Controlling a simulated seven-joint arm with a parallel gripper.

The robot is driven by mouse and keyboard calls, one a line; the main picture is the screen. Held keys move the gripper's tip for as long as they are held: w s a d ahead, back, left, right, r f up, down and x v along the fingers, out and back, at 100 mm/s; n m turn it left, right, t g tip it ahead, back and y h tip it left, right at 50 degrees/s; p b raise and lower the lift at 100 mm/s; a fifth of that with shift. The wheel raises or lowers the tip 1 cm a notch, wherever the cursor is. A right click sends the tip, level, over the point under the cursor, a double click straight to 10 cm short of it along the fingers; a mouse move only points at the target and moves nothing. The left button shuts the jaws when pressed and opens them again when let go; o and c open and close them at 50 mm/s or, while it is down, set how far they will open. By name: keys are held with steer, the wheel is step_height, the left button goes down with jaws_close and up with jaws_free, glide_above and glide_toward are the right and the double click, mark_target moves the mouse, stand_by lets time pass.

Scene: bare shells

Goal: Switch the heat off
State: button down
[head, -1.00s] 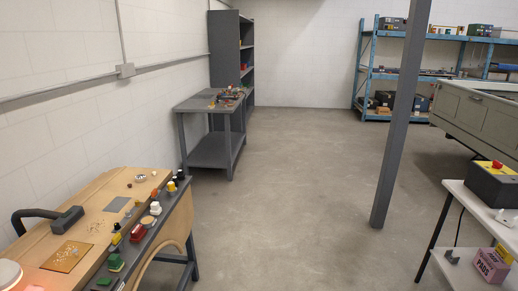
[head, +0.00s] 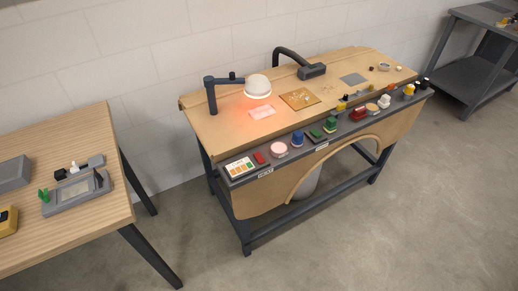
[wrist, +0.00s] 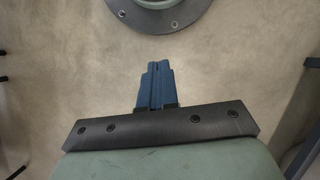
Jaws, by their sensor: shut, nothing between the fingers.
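A heat lamp (head: 258,87) with a white round head on a dark jointed arm stands at the left end of a wooden workbench (head: 215,125) in the head view. It glows, with an orange-red light on the bench and on a pale pinkish piece (head: 262,112) beneath it. A dark strip along the bench's front edge carries several coloured buttons and knobs, among them a red block (head: 260,158), a pink round one (head: 279,149), a blue knob (head: 297,139) and a red one (head: 357,114). I cannot tell which works the lamp. My gripper (wrist: 157,66) shows only in the wrist view, blue fingers together, empty, over bare floor.
A second wooden table (head: 75,190) with small devices stands at the left. A grey table (head: 480,60) is at the upper right. Concrete floor lies free in front of the bench. A black hose-like arm (head: 292,55) rises from the bench's back.

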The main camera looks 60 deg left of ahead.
steer(key=w+a+r+n+t, duration=0.15)
steer(key=w+a+r, duration=0.25)
steer(key=a, duration=0.5)
steer(key=w+a+r+n+t, duration=0.1)
steer(key=w+a+r+n, duration=0.2)
steer(key=a, duration=0.5)
step_height(320, 180, up, 46)
steer(key=n+t+y, duration=0.3)
steer(key=n+y, duration=0.2)
steer(key=n, duration=0.2)
glide_above(258, 155)
steer(key=w, duration=0.1)
steer(key=f, duration=0.5)
steer(key=f+n+h, duration=0.1)
steer(key=f, duration=0.3)
steer(key=s+f+n+g, duration=0.1)
steer(key=f, duration=0.4)
steer(key=shift+d+f+h, duration=0.2)
steer(key=shift+f+h, duration=0.1)
